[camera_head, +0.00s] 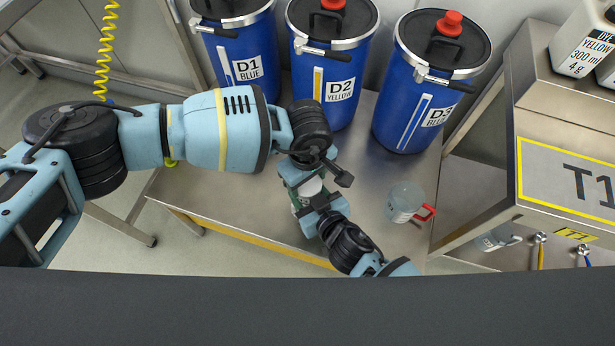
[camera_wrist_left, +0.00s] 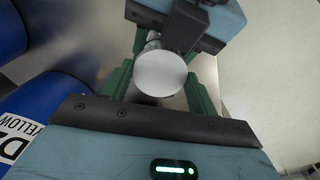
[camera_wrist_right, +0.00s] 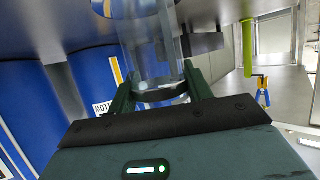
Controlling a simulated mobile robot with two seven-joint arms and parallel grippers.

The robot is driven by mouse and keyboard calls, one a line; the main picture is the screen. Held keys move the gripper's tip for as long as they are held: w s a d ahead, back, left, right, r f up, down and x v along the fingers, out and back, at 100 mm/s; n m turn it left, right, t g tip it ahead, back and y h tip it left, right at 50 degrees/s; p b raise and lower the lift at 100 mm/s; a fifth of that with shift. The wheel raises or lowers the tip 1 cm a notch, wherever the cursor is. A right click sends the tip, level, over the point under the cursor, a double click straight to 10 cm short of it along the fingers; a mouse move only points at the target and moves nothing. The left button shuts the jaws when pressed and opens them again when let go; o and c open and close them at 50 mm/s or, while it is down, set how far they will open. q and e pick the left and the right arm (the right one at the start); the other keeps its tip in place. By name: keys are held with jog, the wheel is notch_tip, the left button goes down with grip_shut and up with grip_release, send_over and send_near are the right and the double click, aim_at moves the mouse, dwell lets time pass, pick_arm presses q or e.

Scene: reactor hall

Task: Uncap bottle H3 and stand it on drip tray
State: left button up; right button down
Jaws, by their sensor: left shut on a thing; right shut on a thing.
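My left gripper (camera_head: 305,190) is above the steel bench, its green fingers shut on a round white cap (camera_wrist_left: 160,73). My right gripper (camera_head: 316,207) meets it from below right in the head view, its fingers shut on a clear cylindrical bottle (camera_wrist_right: 152,45). Only a small white part of cap or bottle (camera_head: 310,187) shows between the grippers in the head view. I cannot tell whether the cap is seated or loose. No H3 label is readable. I cannot make out a drip tray in any view.
Blue drums D1 (camera_head: 241,55), D2 (camera_head: 330,85) and a third drum (camera_head: 415,95) stand along the back of the bench (camera_head: 250,205). A clear jug with a red handle (camera_head: 405,202) stands at the right. A steel unit marked T1 (camera_head: 560,170) borders the right side.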

pick_arm(q)
jog(key=n, duration=0.8)
jog(key=o, duration=1.1)
jog(key=shift+r, duration=0.1)
jog(key=shift+r, duration=2.2)
jog(key=shift+c, duration=0.4)
